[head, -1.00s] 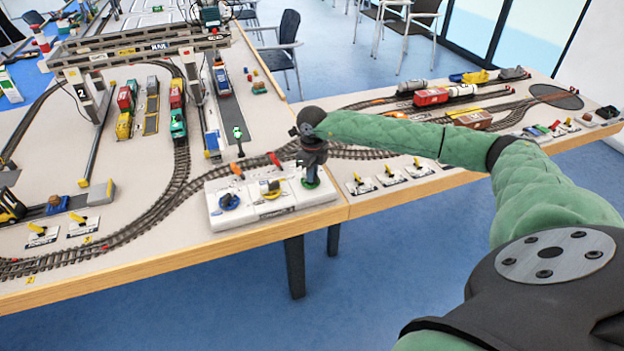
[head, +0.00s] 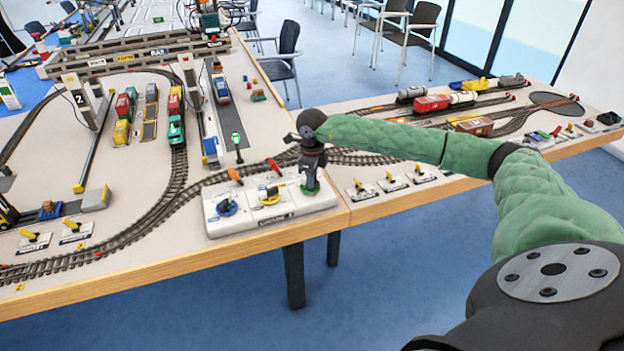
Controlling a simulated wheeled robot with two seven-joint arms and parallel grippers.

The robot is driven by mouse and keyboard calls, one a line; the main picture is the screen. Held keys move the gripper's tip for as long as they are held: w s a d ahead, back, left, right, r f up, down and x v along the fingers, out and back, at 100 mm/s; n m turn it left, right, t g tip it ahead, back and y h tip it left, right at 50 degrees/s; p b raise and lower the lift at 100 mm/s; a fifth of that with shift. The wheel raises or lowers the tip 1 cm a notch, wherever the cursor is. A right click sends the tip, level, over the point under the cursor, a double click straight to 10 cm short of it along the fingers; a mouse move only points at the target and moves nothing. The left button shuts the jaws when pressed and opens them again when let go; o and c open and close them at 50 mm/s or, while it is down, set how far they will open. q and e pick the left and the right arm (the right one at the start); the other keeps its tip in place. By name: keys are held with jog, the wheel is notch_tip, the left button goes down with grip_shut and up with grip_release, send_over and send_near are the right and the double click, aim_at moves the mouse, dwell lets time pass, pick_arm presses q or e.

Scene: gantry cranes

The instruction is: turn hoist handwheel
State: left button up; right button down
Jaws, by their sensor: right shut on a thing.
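A white control box (head: 245,222) sits at the front edge of the table and carries three small handwheels in a row. The left one is a blue wheel (head: 226,208), the middle one a yellow wheel (head: 269,197), and the right one a green wheel (head: 311,191). Which of them is labelled hoist is too small to read. My right gripper (head: 309,181) points down over the green wheel and is shut on it. The gripper hides most of that wheel and its handle. My left gripper is out of view.
The floor in front of the table is clear.

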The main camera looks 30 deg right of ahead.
jog(key=c, duration=1.5)
grip_release()
